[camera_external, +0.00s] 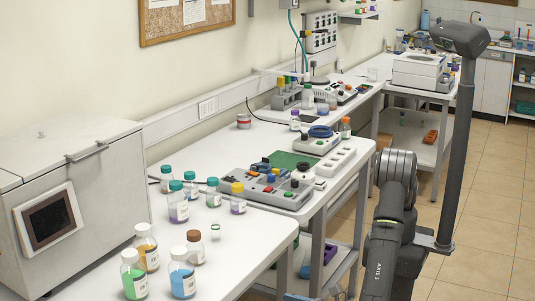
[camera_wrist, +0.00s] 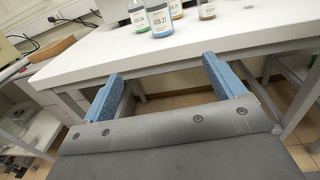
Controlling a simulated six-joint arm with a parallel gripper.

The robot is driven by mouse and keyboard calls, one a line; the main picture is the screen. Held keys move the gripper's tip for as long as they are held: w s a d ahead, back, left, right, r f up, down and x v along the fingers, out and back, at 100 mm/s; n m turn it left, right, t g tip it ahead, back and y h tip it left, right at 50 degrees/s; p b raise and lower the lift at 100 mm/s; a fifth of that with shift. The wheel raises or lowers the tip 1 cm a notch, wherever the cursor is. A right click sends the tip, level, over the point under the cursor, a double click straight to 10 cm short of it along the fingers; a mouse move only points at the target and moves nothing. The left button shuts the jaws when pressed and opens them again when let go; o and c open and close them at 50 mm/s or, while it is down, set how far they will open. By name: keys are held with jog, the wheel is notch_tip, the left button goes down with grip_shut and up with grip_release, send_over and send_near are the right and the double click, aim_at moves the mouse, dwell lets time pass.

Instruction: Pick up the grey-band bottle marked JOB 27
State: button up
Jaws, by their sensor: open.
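My gripper (camera_wrist: 163,68) is open and empty in the wrist view, its two blue fingers apart below the white table's front edge. Beyond it on the table stand a blue bottle (camera_wrist: 160,22), its label seeming to read JOB 27, a green one (camera_wrist: 138,18) to its left and an amber one (camera_wrist: 176,10) behind. A brownish bottle (camera_wrist: 207,10) stands apart at right, its label too small to read surely. Their tops are cut off. The outside view shows the blue bottle (camera_external: 182,279), green bottle (camera_external: 134,284), amber bottle (camera_external: 146,254) and brown-capped bottle (camera_external: 195,251). I cannot make out a grey band.
The table's front edge (camera_wrist: 200,47) lies between my fingers and the bottles. A grey tray of parts (camera_external: 262,194) sits on the adjoining table. A grey oven (camera_external: 75,200) stands at left.

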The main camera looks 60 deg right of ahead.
notch_tip(320, 180, up, 18)
jog(key=f, duration=0.1)
jog(key=m+g+h, duration=0.1)
jog(key=m+g, duration=1.5)
jog(key=g, duration=0.2)
send_over(180, 263)
jog(key=w+d, duration=0.1)
jog(key=shift+d+r, duration=0.15)
jog(key=shift+r, duration=0.15)
jog(key=shift+w+f, duration=0.1)
notch_tip(180, 263, down, 12)
jog(key=shift+f, duration=0.1)
jog(key=c, duration=1.3)
jog(key=shift+c, duration=0.3)
